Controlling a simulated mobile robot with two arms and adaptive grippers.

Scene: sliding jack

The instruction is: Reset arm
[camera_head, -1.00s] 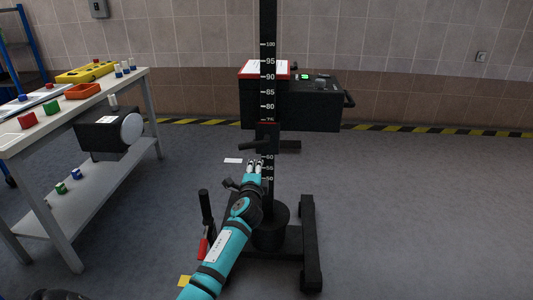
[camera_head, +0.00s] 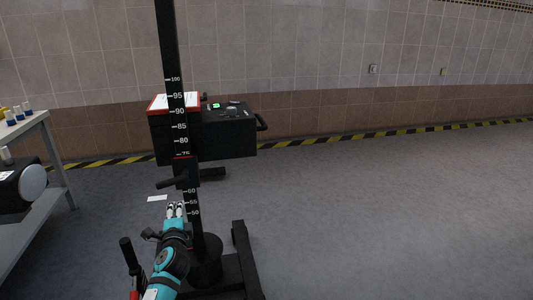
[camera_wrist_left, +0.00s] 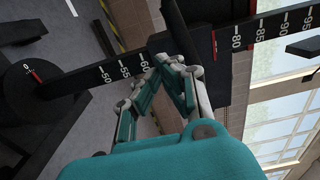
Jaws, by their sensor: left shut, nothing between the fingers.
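My left gripper (camera_head: 175,208) is at the lower left of the head view, beside the black graduated column (camera_head: 172,60) of the sliding jack. Its fingers are together with nothing between them. In the left wrist view the fingers (camera_wrist_left: 168,62) converge in front of the column (camera_wrist_left: 95,80), near the 60 mark; I cannot tell whether they touch it. A black carriage with a handle (camera_head: 172,183) sits on the column just below the 75 mark. A black box (camera_head: 228,135) with a green display is mounted on the jack. My right gripper is out of view.
The jack's black wheeled base (camera_head: 243,255) and upright lever (camera_head: 128,252) flank my arm. The grey floor (camera_head: 400,220) on the right is clear.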

